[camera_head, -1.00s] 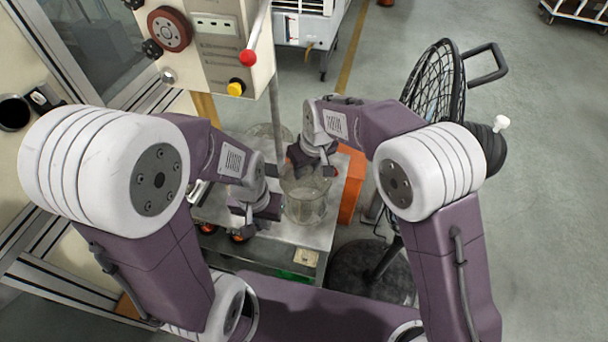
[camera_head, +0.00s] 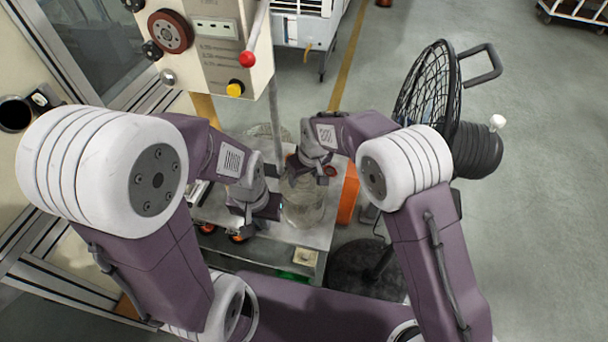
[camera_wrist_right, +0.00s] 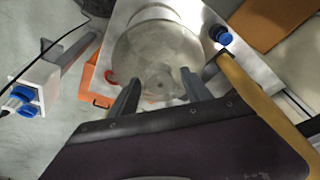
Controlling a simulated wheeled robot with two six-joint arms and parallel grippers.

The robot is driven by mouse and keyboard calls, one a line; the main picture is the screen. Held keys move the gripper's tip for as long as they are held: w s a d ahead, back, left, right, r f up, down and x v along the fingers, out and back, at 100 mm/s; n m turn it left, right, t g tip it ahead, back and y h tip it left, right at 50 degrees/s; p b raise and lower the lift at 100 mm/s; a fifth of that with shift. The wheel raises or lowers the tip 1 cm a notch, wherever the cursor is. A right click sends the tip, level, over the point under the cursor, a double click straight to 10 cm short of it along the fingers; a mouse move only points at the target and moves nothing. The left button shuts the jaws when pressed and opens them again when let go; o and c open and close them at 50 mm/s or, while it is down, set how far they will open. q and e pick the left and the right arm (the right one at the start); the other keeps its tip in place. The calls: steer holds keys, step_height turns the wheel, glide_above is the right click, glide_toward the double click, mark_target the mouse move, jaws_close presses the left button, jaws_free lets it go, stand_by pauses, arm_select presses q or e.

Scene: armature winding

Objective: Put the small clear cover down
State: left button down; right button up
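The small clear cover (camera_head: 303,207) is a see-through, rounded piece over the metal table, in the middle of the head view. It also shows in the right wrist view (camera_wrist_right: 157,52), reaching in between the fingers. My right gripper (camera_head: 305,172) is above it. In the wrist view its two fingers (camera_wrist_right: 160,78) stand apart with clear material between them and appear to hold the cover. Whether the cover's lower edge touches the table is hard to see. My left gripper (camera_head: 262,212) is low over the table, left of the cover; its finger gap is hidden.
Another clear piece (camera_head: 262,131) stands farther back by a metal post. An orange box (camera_head: 348,193) is right of the table (camera_head: 318,240). A machine panel (camera_head: 215,50) with a red-knobbed lever is at upper left. A black wire-mesh object (camera_head: 425,95) stands at right.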

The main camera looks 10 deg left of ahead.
steer(key=shift+r, duration=0.3)
steer(key=v, duration=1.1)
steer(key=shift+r, duration=0.35)
steer(key=shift+s+d, duration=0.1)
steer(key=shift+s, duration=0.05)
